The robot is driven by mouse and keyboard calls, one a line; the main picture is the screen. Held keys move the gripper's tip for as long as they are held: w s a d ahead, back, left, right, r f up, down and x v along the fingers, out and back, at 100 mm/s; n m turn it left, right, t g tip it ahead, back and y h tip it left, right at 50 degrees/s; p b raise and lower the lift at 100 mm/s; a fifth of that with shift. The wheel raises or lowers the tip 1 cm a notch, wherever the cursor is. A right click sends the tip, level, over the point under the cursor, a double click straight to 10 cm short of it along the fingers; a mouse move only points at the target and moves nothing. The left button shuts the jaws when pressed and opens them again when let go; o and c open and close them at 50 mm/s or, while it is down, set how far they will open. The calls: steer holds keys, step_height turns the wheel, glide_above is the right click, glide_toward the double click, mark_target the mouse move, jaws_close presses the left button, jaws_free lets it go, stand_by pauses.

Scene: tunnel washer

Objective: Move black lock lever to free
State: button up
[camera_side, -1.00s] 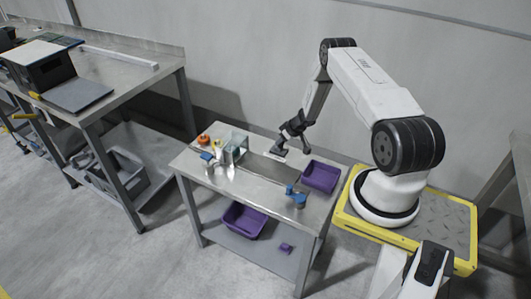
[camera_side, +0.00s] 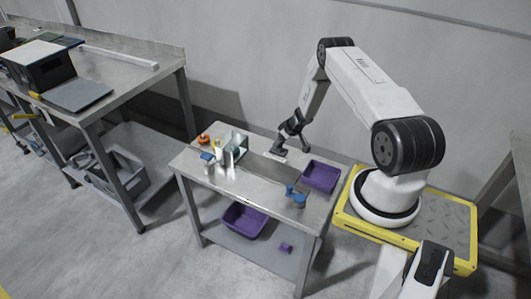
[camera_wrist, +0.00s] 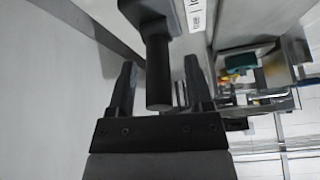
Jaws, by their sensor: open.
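The black lock lever (camera_wrist: 160,72) shows in the wrist view as a dark upright bar with a wider head at the top. My gripper (camera_wrist: 160,85) is open, with one dark finger to each side of the bar. The bar's lower end reaches down close to the gripper's palm. I cannot tell whether either finger touches it. In the side view my gripper (camera_side: 279,152) is low over the back of the small steel table, and the lever cannot be made out there. A white label with black print, partly cut off, is right of the lever's head (camera_wrist: 196,14).
The small steel table (camera_side: 262,200) carries a clear-walled box (camera_side: 238,143), a purple tray (camera_side: 321,176), a blue-topped item (camera_side: 295,195) and small coloured items at its left end. Another purple bin (camera_side: 244,220) is on the lower shelf. A wall stands close behind.

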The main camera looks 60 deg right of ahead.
steer(key=shift+r, duration=0.1)
steer(key=v, duration=0.7)
steer(key=shift+s+r, duration=0.15)
steer(key=shift+r, duration=0.05)
stand_by(0.4)
jaws_close()
steer(key=s+r+m, duration=0.1)
steer(key=s+m, duration=0.3)
steer(key=m, duration=1.4)
steer(key=s+a+r+m, duration=0.1)
steer(key=s+m, duration=0.3)
steer(key=m, duration=1.3)
steer(key=shift+s+a+m, duration=0.2)
steer(key=shift+a+m, duration=0.1)
steer(key=shift+m, duration=0.1)
